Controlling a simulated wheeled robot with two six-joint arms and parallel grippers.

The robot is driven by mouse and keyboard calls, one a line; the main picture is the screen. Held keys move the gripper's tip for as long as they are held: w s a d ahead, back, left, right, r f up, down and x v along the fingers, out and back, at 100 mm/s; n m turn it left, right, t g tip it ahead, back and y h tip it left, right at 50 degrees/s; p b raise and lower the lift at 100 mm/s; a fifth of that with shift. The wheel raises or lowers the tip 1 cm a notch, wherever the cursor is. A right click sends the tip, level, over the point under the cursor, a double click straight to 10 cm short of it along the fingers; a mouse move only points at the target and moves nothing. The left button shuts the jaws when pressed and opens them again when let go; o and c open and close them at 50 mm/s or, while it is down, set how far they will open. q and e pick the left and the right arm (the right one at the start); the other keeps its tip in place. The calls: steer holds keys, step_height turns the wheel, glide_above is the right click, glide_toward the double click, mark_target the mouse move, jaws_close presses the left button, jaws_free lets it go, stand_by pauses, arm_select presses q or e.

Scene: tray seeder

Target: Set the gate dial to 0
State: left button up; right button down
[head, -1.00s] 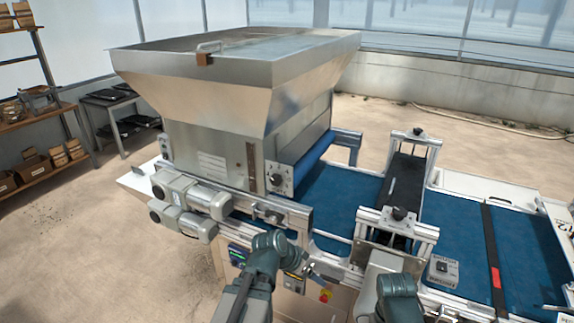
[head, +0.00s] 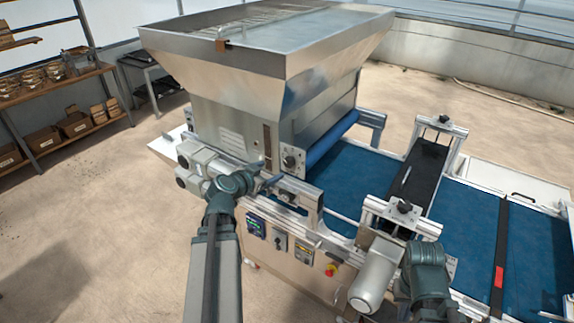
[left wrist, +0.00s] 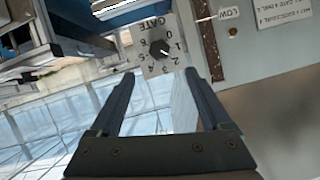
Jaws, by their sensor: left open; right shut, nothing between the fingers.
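The gate dial is a dark round knob on a light plate on the machine's side, seen in the head view (head: 289,161) and the left wrist view (left wrist: 158,48). In the wrist view its lettering reads upside down, with GATE and numbers around the knob. A pale pointer mark shows on the knob, but I cannot tell its exact number. My left gripper (head: 268,179) is open and empty, just short of the dial. In the wrist view its two fingers (left wrist: 160,76) point towards the dial, apart from it. My right arm is at lower right; its fingers are not visible.
The steel hopper (head: 265,62) overhangs above the dial. A rail (head: 285,190) with motors runs below it. A control panel (head: 257,228) and a red knob (head: 331,269) are lower down. The blue belt (head: 345,175) extends right, crossed by a bridge frame (head: 425,170).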

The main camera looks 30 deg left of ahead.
mark_target(288, 163)
arm_select(q)
steer(key=b+x, duration=0.4)
steer(key=x, duration=0.8)
jaws_close()
